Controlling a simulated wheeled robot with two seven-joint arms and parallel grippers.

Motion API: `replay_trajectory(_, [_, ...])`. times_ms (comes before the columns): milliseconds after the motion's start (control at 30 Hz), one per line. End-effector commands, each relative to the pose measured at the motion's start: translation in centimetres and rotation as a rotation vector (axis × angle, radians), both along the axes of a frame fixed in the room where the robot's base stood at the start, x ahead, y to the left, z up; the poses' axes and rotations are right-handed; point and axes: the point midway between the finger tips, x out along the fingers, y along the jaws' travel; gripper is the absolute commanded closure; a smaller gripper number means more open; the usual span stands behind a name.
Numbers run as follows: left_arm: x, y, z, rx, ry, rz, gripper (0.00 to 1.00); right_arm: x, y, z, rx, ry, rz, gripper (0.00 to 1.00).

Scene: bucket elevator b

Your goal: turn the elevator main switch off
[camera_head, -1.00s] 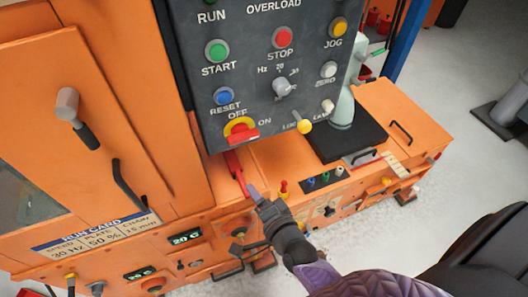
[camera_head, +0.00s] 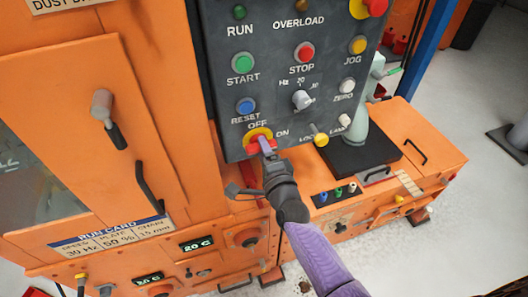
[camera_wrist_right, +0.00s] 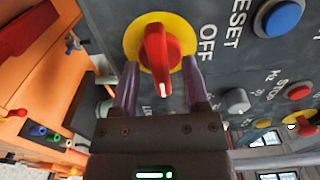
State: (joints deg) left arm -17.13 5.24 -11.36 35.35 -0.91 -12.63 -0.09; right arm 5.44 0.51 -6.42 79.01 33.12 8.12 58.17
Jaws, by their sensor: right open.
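The main switch is a red handle (camera_head: 257,144) on a yellow disc (camera_head: 258,132) at the lower left of the grey panel. OFF is printed above it and ON to its right. In the right wrist view the red handle (camera_wrist_right: 157,48) stands out from the yellow disc (camera_wrist_right: 132,40), its white-marked end turned away from the OFF label, toward the ON side. My right gripper (camera_head: 267,149) is at the switch. In the wrist view its two purple fingers (camera_wrist_right: 161,75) are open, one on each side of the handle; contact cannot be told. My left gripper is out of view.
An orange cabinet with a handle (camera_head: 148,187) stands at left. An orange bench (camera_head: 430,150) lies below right.

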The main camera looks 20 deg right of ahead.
Motion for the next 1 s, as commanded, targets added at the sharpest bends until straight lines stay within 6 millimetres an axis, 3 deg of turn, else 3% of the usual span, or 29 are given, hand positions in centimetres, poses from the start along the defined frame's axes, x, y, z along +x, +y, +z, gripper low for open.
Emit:
replay_trajectory(67, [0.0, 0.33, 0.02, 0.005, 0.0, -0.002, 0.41, -0.02, 0.0, 0.0, 0.0, 0.0, 0.0, 0.45])
replay_trajectory(300, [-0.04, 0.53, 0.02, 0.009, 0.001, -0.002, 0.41, -0.04, 0.0, -0.02, -0.001, 0.001, 0.0, 0.96])
replay_trajectory(333, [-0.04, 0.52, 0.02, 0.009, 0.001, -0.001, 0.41, -0.05, 0.0, -0.02, -0.001, 0.001, 0.0, 1.0])
replay_trajectory(700, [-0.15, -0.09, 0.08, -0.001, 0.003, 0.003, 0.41, -0.06, 0.0, -0.02, -0.019, 0.0, 0.0, 1.0])
replay_trajectory(1000, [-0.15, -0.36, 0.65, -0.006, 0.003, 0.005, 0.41, -0.06, 0.02, 0.05, -0.179, -0.004, 0.001, 1.0])
